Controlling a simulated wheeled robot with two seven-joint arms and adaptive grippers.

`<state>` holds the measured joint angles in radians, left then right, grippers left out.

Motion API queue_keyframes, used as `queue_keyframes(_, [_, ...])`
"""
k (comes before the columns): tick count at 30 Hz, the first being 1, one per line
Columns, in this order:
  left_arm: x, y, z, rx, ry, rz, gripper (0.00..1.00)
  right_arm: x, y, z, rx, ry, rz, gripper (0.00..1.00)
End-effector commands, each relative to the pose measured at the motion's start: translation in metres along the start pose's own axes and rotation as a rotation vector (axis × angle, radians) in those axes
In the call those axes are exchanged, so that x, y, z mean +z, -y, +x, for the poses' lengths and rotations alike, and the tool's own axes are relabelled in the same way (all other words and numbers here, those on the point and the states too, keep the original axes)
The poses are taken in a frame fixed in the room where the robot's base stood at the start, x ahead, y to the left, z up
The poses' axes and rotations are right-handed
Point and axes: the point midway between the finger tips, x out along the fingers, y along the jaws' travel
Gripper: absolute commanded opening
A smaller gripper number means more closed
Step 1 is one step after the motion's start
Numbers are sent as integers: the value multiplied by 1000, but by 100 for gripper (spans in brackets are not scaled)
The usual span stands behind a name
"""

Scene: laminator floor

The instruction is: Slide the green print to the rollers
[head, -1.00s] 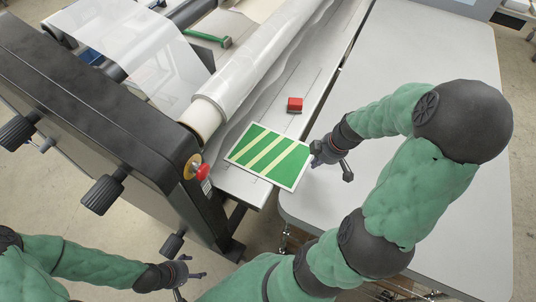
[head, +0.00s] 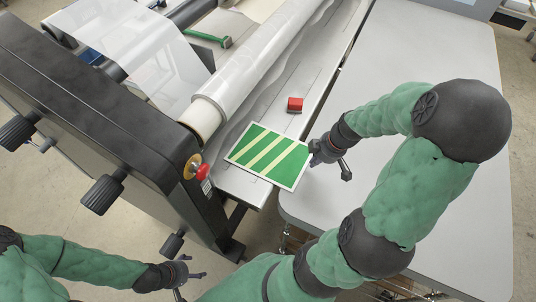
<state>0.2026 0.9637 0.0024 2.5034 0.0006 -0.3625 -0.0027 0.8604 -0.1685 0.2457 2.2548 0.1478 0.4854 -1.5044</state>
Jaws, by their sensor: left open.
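The green print (head: 268,152), with pale diagonal stripes and a white border, lies flat on the laminator's narrow feed table (head: 236,186), at its near end. The rollers (head: 206,117) are up and left of it, with pale film wound on them; a gap of table shows between print and rollers. My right gripper (head: 318,161) is at the print's right edge, low over the table; its fingertips are small and partly hidden, so I cannot tell whether it grips the print. My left gripper (head: 194,283) is open and empty at the bottom, well away from the print.
A red block (head: 295,104) sits on the feed table beyond the print. The black laminator side frame (head: 110,130) carries knobs and a red stop button (head: 202,172). A grey worktable (head: 420,190) lies to the right, across a narrow gap.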

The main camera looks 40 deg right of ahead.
Motion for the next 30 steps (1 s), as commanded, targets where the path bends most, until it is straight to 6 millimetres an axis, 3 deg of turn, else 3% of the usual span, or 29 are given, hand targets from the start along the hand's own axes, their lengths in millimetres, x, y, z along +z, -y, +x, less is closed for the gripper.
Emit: queue_keyframes(30, [0,3,10,0,0,0,75,-1,-1,9,1,0,-1,0])
